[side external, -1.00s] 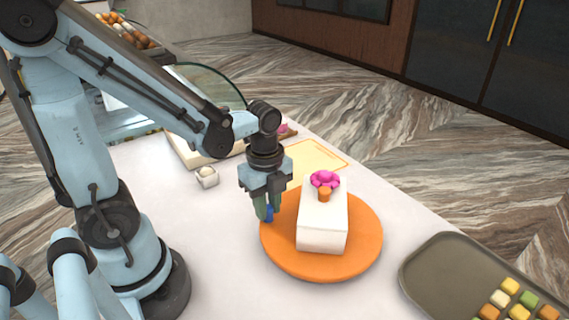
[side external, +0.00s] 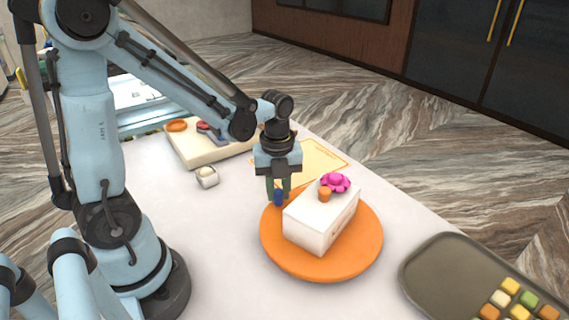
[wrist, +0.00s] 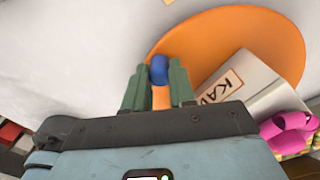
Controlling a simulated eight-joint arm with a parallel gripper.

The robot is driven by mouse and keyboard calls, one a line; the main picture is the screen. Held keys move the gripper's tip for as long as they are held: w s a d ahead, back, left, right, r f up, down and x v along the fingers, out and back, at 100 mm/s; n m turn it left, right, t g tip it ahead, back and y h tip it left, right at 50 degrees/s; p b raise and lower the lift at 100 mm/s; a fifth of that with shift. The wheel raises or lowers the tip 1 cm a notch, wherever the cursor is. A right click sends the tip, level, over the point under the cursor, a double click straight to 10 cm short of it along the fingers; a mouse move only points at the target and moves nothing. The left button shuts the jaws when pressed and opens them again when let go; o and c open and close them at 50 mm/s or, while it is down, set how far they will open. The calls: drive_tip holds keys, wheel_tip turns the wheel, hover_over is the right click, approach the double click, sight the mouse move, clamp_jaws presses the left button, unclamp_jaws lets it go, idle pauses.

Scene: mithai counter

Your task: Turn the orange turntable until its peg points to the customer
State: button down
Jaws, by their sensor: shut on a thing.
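The orange turntable (side external: 355,258) lies on the white counter, and its rim also shows in the wrist view (wrist: 215,35). My gripper (side external: 278,190) is shut on the peg. In the wrist view the peg (wrist: 159,70) is between the two green fingers.
A grey tray (side external: 418,275) with several coloured sweets is at the lower right. A cream sheet with an orange outline (side external: 325,158) lies behind the turntable.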

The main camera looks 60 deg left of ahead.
drive_tip(key=shift+w+a+m, duration=0.15)
drive_tip(key=shift+w+m, duration=0.75)
drive_tip(key=shift+w+a+m, duration=0.15)
drive_tip(key=shift+w+m, duration=0.75)
drive_tip(key=c, duration=0.9)
unclamp_jaws()
drive_tip(key=shift+r, duration=6.05)
